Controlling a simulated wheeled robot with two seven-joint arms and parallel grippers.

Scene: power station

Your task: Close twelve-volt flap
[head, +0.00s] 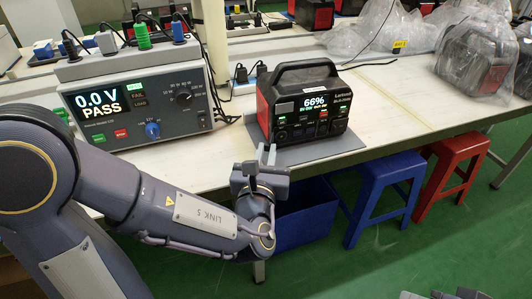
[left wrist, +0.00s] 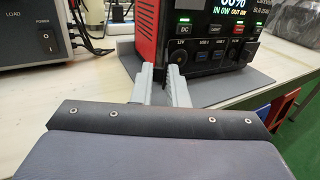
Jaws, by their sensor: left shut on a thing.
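The power station (head: 302,104), black with red sides and a lit 66% screen, stands on a grey mat on the bench. Its twelve-volt outlet, marked 12V, shows as a dark round shape (left wrist: 178,53) at the front's left end in the left wrist view. I cannot tell how the flap sits. My left gripper (head: 266,153) is at the bench's front edge, before the station's lower left front. In the left wrist view its two grey fingers (left wrist: 161,69) are close below and left of the outlet. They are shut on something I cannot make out. My right gripper (head: 450,294) barely shows at the bottom edge.
A grey tester (head: 139,103) reading 0.0 V PASS stands left of the station, with cables behind. The grey mat (head: 325,150) reaches the bench's front edge. A blue bin (head: 303,218) and blue and red stools (head: 391,170) stand below. Bagged units are at the right.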

